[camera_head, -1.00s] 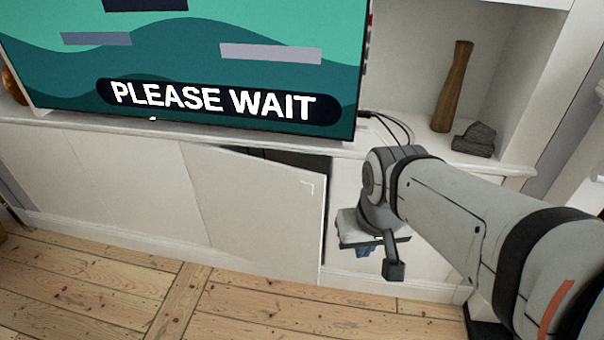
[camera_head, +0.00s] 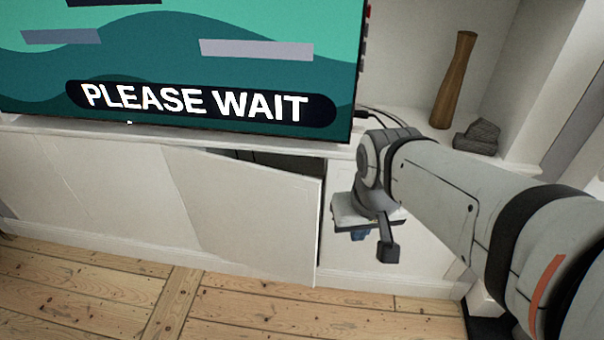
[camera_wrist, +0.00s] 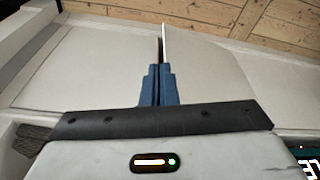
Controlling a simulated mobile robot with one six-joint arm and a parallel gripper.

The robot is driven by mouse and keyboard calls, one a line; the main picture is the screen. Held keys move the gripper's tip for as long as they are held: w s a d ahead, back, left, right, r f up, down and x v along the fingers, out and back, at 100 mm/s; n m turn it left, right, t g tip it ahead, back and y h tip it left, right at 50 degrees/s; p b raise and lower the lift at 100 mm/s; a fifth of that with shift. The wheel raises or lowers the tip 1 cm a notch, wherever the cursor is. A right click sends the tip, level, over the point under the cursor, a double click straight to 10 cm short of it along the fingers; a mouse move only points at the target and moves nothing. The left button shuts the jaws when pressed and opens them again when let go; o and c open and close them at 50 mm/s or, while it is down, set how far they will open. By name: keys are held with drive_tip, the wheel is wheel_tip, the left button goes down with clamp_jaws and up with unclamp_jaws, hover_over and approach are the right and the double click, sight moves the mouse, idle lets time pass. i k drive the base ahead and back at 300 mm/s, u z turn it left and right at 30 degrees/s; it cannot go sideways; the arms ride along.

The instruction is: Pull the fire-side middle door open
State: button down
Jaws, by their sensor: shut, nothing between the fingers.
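The middle cabinet door (camera_head: 255,215) is white and stands ajar under the screen. Its right edge is swung out from the cabinet front, and a dark gap shows above it. In the wrist view the same door (camera_wrist: 205,70) shows with its free edge just beyond the fingers. My gripper (camera_wrist: 157,72) is shut with its blue fingers together and nothing between them. In the head view my gripper (camera_head: 359,235) hangs just right of the door's free edge, its tips mostly hidden by my wrist. I cannot tell whether the fingers touch the door.
A large screen (camera_head: 180,60) reading "PLEASE WAIT" stands on the cabinet top. A wooden vase (camera_head: 455,80) and a dark stone-like object (camera_head: 477,136) stand in the alcove at right. Bare floorboards (camera_head: 90,280) are clear in front.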

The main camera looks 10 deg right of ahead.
sight(248, 214)
drive_tip(key=z, duration=1.6)
drive_tip(key=k, duration=0.7)
drive_tip(key=u, duration=0.55)
drive_tip(key=i, duration=1)
drive_tip(key=u, duration=0.05)
